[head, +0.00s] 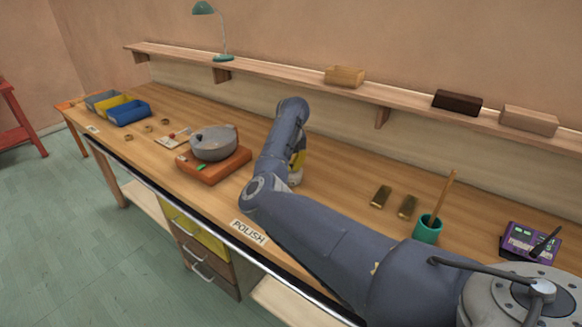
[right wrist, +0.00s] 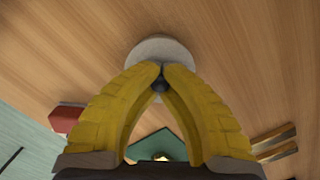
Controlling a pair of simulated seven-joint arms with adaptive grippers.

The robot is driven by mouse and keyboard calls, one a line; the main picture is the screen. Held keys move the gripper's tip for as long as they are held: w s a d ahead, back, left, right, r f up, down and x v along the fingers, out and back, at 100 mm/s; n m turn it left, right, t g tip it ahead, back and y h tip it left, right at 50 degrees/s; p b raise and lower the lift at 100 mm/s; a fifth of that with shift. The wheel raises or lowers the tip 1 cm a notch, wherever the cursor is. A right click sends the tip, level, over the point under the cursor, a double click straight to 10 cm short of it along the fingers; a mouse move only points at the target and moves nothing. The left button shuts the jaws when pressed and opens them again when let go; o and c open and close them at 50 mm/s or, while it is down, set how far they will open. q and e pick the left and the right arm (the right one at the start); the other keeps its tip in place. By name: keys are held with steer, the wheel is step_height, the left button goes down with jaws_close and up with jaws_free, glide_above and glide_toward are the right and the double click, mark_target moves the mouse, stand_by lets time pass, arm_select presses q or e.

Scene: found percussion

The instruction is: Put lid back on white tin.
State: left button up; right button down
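A round white lid or tin top (right wrist: 178,48) with a dark knob (right wrist: 160,85) shows in the right wrist view. My right gripper (right wrist: 161,70) has its yellow fingertips closed together at the knob, with the white disc just beyond them. In the head view the right gripper (head: 298,166) points down at mid-table, partly hidden behind my own forearm. A small white piece (head: 295,180) shows under its fingers. Whether lid and tin are together or apart cannot be told. My left gripper is not in view.
A grey metal drum (head: 213,145) sits on a red-brown block (head: 213,172) left of the gripper. Brass blocks (head: 381,196), a teal cup (head: 427,230) with a stick and a purple device (head: 528,241) lie to the right. A shelf (head: 290,86) runs along the back.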

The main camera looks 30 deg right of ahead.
steer(key=c, duration=2.1)
jaws_free()
steer(key=o, duration=1.2)
steer(key=shift+c, duration=0.2)
steer(key=shift+r, duration=0.1)
steer(key=shift+r, duration=3.35)
jaws_close()
steer(key=shift+f, duration=3.65)
